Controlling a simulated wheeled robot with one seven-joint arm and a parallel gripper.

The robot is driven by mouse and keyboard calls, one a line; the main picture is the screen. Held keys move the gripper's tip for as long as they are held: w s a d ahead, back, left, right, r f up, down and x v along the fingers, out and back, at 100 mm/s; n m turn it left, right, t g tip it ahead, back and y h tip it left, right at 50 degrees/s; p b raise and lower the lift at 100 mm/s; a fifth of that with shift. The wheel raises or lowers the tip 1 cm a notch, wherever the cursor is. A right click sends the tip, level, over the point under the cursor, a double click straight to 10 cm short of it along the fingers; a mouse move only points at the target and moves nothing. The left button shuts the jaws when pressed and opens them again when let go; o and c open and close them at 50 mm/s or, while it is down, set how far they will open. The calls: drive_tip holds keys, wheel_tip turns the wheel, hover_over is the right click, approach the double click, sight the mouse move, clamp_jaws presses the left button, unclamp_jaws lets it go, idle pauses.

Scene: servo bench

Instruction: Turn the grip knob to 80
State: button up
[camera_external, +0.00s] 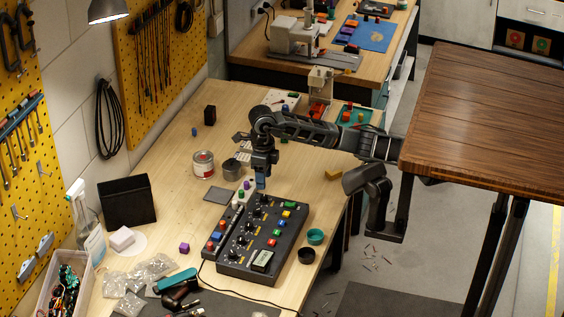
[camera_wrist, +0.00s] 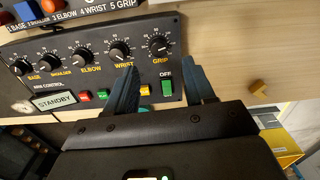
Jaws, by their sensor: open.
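The grip knob (camera_wrist: 158,44) is a round black dial above the yellow word GRIP, at the end of a row of knobs in the wrist view. Its scale numbers are too small to read. The dark control box (camera_external: 276,238) that carries it lies on the wooden bench in the external view. My gripper (camera_external: 261,185) points down over the box's far end. In the wrist view my gripper (camera_wrist: 162,63) is open and empty, with one blue-grey finger on either side of the GRIP label. The fingertips look apart from the knob; their height above it is unclear.
The wrist knob (camera_wrist: 119,51) is close beside the left finger. A green OFF button (camera_wrist: 167,88) lies between the fingers, and a display (camera_wrist: 56,100) reads STANDBY. A second narrow box (camera_external: 216,238) lies left of the control box. Teal (camera_external: 316,236) and black (camera_external: 306,255) cups stand at its right.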

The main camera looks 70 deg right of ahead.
sight(264, 196)
drive_tip(key=shift+f+p, duration=0.35)
drive_tip(key=shift+f, duration=3.25)
drive_tip(key=shift+c, duration=0.5)
clamp_jaws()
